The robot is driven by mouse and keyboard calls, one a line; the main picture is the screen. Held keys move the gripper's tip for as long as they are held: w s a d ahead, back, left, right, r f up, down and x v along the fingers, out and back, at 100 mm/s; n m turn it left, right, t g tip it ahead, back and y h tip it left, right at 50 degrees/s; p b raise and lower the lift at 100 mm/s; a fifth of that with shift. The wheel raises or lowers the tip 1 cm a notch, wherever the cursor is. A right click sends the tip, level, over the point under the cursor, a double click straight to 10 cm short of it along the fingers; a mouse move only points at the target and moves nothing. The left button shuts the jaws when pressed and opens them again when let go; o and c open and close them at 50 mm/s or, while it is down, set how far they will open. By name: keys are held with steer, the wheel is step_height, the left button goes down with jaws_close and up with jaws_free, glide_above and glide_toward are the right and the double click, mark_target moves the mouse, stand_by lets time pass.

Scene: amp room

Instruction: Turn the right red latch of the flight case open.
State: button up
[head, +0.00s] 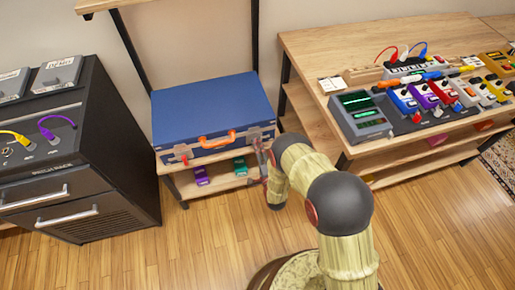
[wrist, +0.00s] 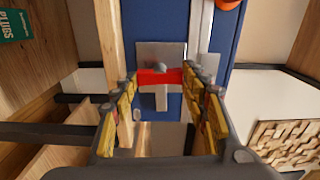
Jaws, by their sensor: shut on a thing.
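The blue flight case (head: 212,112) lies on a wooden shelf unit in the head view, with an orange handle (head: 217,139) on its front. A left red latch (head: 183,158) sits on a metal plate left of the handle. The right red latch (wrist: 160,77) shows in the wrist view as a red bar across a metal plate (wrist: 150,52) on the blue case. My gripper (wrist: 161,86) has its fingers on either side of this red bar and is shut on it. In the head view, my gripper (head: 262,160) is at the case's right front corner and hides the right latch.
Purple (head: 202,175) and green (head: 240,166) pedals sit on the shelf below the case. A black cabinet (head: 75,150) stands to the left. The wood floor (head: 190,240) in front is clear.

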steer(key=shift+m, duration=0.4)
steer(key=o, duration=1.2)
steer(key=shift+c, duration=0.2)
